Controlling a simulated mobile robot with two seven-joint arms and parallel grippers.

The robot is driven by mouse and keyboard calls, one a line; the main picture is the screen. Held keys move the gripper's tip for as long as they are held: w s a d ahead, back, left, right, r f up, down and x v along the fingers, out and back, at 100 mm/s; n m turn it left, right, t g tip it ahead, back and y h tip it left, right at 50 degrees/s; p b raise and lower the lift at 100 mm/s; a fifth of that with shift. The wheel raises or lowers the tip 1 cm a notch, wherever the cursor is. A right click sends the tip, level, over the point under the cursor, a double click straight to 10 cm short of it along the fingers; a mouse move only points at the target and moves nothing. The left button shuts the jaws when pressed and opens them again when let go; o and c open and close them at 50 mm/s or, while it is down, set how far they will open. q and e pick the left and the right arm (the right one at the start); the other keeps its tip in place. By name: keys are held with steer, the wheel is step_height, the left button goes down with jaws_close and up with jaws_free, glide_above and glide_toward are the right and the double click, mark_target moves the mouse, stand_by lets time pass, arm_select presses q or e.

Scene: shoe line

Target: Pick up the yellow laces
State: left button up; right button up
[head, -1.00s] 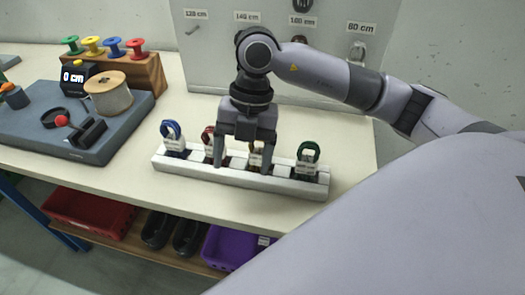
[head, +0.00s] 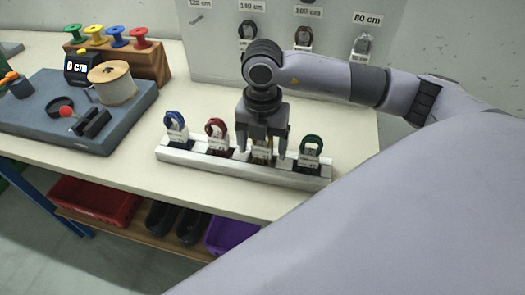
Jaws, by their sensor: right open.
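A white holder (head: 169,154) on the table carries a row of laces bundles with paper labels. The yellow laces (head: 262,147) are in the third place from the left, mostly hidden by my right gripper. My right gripper (head: 262,156) points down over them, open, with one finger on each side of the bundle. I cannot tell whether the fingers touch it. Red laces (head: 216,129) stand just left of the gripper, and blue laces (head: 175,122) are farther left. Green laces (head: 311,144) stand to its right. My left gripper is out of view.
A blue-grey board (head: 130,117) with a white spool (head: 112,83) and a small display lies at the left. A wooden rack (head: 150,66) of colored spools is behind it. A panel (head: 210,72) with length labels stands at the back. Bins and shoes are below.

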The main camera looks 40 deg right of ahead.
steer(key=c, duration=1)
steer(key=shift+r, duration=0.1)
step_height(320, 180, up, 12)
steer(key=shift+w+f, duration=0.1)
step_height(320, 180, up, 8)
steer(key=shift+p, duration=0.75)
